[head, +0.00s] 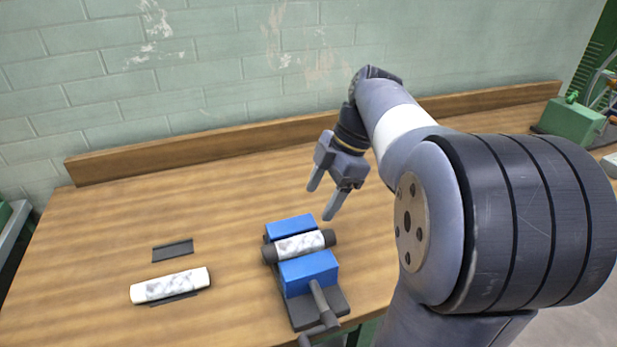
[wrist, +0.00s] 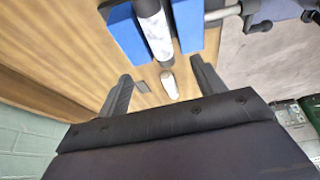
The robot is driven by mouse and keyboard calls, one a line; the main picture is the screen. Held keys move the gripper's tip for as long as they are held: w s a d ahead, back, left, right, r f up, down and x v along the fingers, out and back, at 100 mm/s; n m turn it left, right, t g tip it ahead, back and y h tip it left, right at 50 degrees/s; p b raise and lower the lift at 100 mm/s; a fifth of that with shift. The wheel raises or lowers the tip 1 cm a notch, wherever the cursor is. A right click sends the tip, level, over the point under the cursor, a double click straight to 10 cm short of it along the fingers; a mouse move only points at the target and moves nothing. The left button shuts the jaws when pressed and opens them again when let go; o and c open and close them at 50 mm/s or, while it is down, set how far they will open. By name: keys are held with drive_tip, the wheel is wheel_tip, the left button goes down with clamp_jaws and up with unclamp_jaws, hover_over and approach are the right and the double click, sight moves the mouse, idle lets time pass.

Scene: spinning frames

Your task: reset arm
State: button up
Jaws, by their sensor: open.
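My gripper (head: 322,202) is open and empty, held above the workbench just behind and to the right of the blue vise. Its two fingers also show in the wrist view (wrist: 163,88), spread apart with nothing between them. The blue vise (head: 310,269) stands near the bench's front edge. A white marbled cylinder with dark ends (head: 300,246) lies across it between the two blue jaws. The vise and cylinder also show at the top of the wrist view (wrist: 156,32). My gripper does not touch them.
A second white marbled cylinder (head: 170,286) lies at the left on a dark holder, with an empty dark strip (head: 173,250) behind it. A wooden ledge (head: 200,155) runs along the wall. A green machine (head: 568,122) stands at the far right. The bench's back left is clear.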

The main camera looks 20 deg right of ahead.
sight(301, 239)
drive_tip(key=x, duration=1)
drive_tip(key=shift+w+d+f, duration=0.15)
drive_tip(key=shift+w+d, duration=0.05)
drive_tip(key=shift+d, duration=0.05)
